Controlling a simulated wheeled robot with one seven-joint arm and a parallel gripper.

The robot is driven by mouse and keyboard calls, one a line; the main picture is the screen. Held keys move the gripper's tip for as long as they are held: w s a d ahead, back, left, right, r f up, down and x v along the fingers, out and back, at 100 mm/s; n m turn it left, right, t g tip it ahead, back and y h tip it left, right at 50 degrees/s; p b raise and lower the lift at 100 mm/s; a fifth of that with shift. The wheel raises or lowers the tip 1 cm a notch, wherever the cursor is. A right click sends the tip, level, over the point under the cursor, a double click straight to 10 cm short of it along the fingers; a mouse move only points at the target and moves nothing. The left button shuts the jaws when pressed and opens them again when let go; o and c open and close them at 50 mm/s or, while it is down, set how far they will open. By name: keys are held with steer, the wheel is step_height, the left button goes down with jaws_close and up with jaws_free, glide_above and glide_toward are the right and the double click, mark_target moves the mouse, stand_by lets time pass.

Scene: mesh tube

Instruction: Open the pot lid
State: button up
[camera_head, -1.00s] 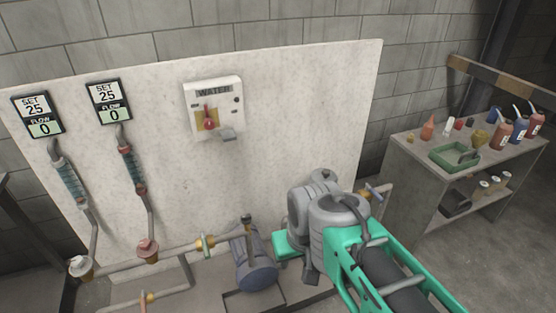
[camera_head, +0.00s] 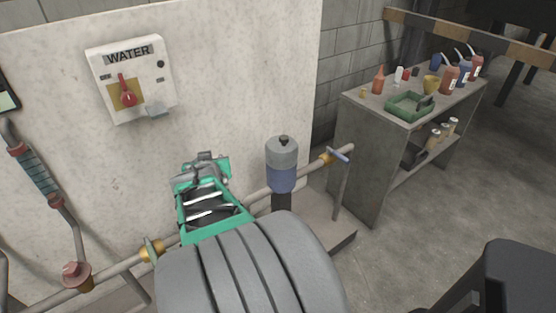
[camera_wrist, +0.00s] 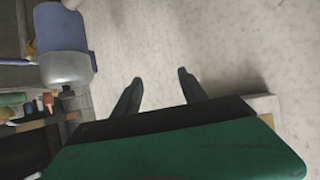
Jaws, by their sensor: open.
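The pot (camera_head: 283,179) is an upright blue cylinder against the white panel, right of my arm in the head view. Its grey lid (camera_head: 282,155) is on top, with a small black knob (camera_head: 284,140). The wrist view shows the pot (camera_wrist: 65,30) at the upper left, rotated, with its grey lid (camera_wrist: 68,70) pointing down. My gripper (camera_wrist: 160,76) is open and empty, its two dark fingers apart in front of the pale panel. It is to the side of the pot and not touching the lid. In the head view my own arm hides the pot's surroundings at lower left.
A horizontal pipe (camera_head: 112,269) with a blue-handled valve (camera_head: 338,154) runs along the panel. A water switch box (camera_head: 132,78) hangs above. A grey shelf (camera_head: 372,150) with a green tray (camera_head: 410,106) and bottles stands right.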

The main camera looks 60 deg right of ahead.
steer(key=s+d+f+m+g+h+b, duration=0.1)
steer(key=s+d+f+m+h+b, duration=0.2)
steer(key=s+d, duration=0.45)
steer(key=m+g+h+b, duration=0.1)
steer(key=h+b, duration=0.1)
steer(key=h, duration=0.3)
glide_toward(284, 137)
steer(key=x, duration=0.2)
steer(key=shift+w+d+f, duration=0.15)
steer(key=shift+d, duration=0.15)
steer(key=x, duration=0.7)
steer(key=shift+d, duration=0.25)
jaws_close()
